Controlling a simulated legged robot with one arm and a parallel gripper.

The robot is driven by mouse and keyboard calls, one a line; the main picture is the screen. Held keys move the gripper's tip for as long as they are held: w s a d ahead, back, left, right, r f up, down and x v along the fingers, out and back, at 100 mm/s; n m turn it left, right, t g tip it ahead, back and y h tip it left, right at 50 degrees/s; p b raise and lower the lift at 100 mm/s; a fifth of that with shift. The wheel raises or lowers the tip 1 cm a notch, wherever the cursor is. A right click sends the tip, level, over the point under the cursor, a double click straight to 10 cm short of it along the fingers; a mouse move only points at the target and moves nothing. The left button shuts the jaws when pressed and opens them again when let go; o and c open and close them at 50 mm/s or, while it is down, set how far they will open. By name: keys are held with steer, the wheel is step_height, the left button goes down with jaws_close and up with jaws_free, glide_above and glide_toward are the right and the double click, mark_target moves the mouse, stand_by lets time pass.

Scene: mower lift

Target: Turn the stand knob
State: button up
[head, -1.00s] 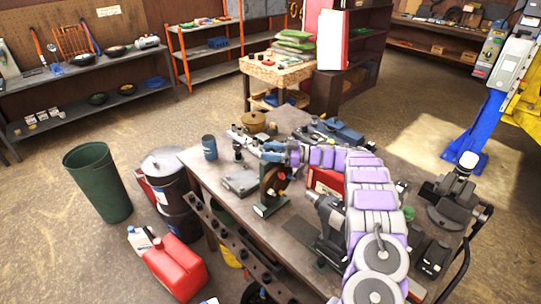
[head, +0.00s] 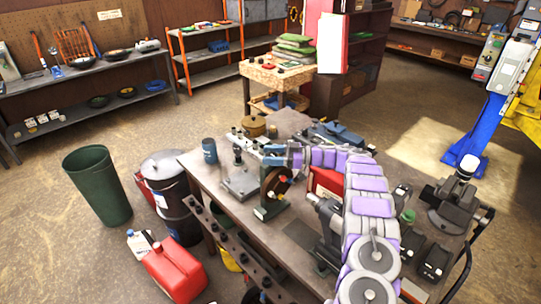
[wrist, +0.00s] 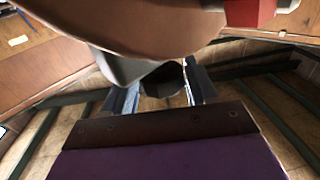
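A dark green stand (head: 262,212) with a brown round plate (head: 277,184) and small red and pale parts stands near the table's left front edge. My gripper (head: 271,154) is at the stand's upper part, partly hidden by my purple and grey arm in the head view. In the wrist view the brown plate (wrist: 150,25) fills the top. My gripper's two blue fingers (wrist: 163,97) are apart there, with a dark round knob-like part (wrist: 166,78) between or just beyond them. I cannot tell whether they touch it.
The workbench (head: 205,178) is crowded: a blue can (head: 209,151), a grey plate with a post (head: 240,182) and a red box (head: 325,183) are close by. A green bin (head: 97,186) and red jerrycan (head: 174,270) stand on the floor at left.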

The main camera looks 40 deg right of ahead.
steer(key=shift+o, duration=0.8)
steer(key=shift+d, duration=0.2)
steer(key=shift+s, duration=0.15)
steer(key=shift+s+d+r, duration=0.1)
steer(key=shift+s, duration=0.15)
steer(key=v, duration=1.1)
steer(key=shift+w+d, duration=0.25)
steer(key=shift+d, duration=0.05)
steer(key=shift+s+d+f, duration=0.1)
steer(key=shift+d+f, duration=0.1)
steer(key=shift+f, duration=0.05)
